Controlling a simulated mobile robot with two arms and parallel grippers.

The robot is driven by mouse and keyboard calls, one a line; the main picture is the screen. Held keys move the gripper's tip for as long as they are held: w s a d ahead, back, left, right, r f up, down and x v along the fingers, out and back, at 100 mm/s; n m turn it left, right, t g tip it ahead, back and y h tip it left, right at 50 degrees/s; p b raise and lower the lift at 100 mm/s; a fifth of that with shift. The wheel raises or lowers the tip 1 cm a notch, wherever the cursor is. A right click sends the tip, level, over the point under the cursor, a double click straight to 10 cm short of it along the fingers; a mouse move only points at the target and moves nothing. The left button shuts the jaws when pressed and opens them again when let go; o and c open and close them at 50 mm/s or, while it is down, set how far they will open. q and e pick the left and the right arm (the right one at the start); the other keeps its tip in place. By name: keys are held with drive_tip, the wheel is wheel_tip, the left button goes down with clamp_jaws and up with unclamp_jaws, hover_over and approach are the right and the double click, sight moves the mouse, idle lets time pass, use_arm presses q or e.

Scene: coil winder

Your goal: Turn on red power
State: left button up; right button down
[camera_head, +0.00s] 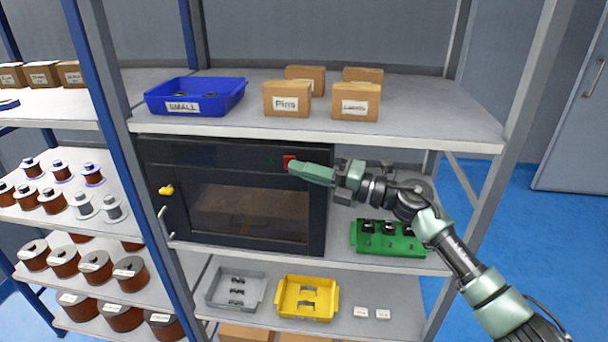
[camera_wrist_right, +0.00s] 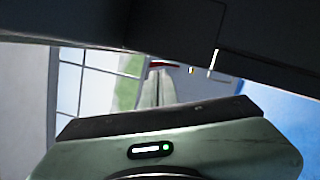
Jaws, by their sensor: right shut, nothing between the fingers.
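The red power switch (camera_head: 287,160) is a small red square at the upper right of the front of a black oven-like machine (camera_head: 225,155) on the middle shelf. My right gripper (camera_head: 293,167) is shut and empty, with its tip at the switch, partly covering it. I cannot tell whether it touches or presses the switch. In the right wrist view a thin red strip (camera_wrist_right: 160,64) shows just beyond the fingers (camera_wrist_right: 153,88), under a dark surface. My left gripper is not in view.
A yellow knob (camera_head: 166,190) and a handle (camera_head: 162,222) are on the machine's left side. A green tray (camera_head: 390,245) stands to its right, below my right arm. The blue bin (camera_head: 196,97) and several boxes sit on the shelf above.

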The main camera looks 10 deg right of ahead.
idle(0.3)
drive_tip(key=r+m+p, duration=0.1)
drive_tip(key=p, duration=0.1)
drive_tip(key=m+p, duration=0.1)
drive_tip(key=p, duration=0.1)
drive_tip(key=shift+w+d+r+h+p, duration=0.15)
drive_tip(key=shift+w+r+h+p, duration=0.15)
drive_tip(key=shift+r, duration=0.1)
drive_tip(key=shift+w+m, duration=0.1)
drive_tip(key=shift+m, duration=0.2)
drive_tip(key=shift+d, duration=0.1)
drive_tip(key=shift+f, duration=0.1)
